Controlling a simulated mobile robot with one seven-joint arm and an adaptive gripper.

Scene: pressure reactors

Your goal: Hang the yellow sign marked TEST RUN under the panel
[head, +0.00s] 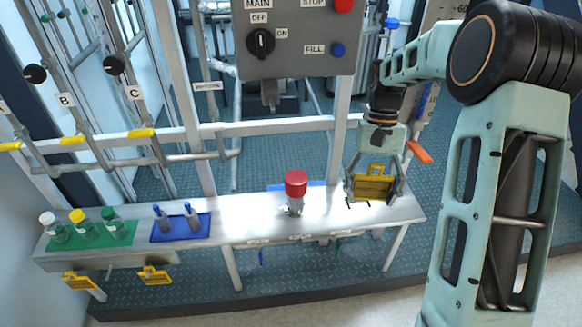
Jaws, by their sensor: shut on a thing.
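A yellow sign (374,187) with a dark face is between the fingers of my gripper (373,192), which is shut on it. The lettering on it is too small to read. My gripper points down above the right end of the bench, and I cannot tell how high above the bench top the sign is. The grey panel (297,62), with a MAIN switch, a red STOP button and a blue FILL button, is up and to the left of my gripper. A small grey bracket or hook (270,95) sticks out under the panel's lower edge. The sign is apart from it.
The metal bench (232,219) carries a red-capped fitting (295,190), a blue mat (170,228) with blue items and a green mat (85,240) with bottles. Two yellow signs hang at its front left, one left (79,282) and one right (154,275). An orange lever (419,152) is beside my wrist.

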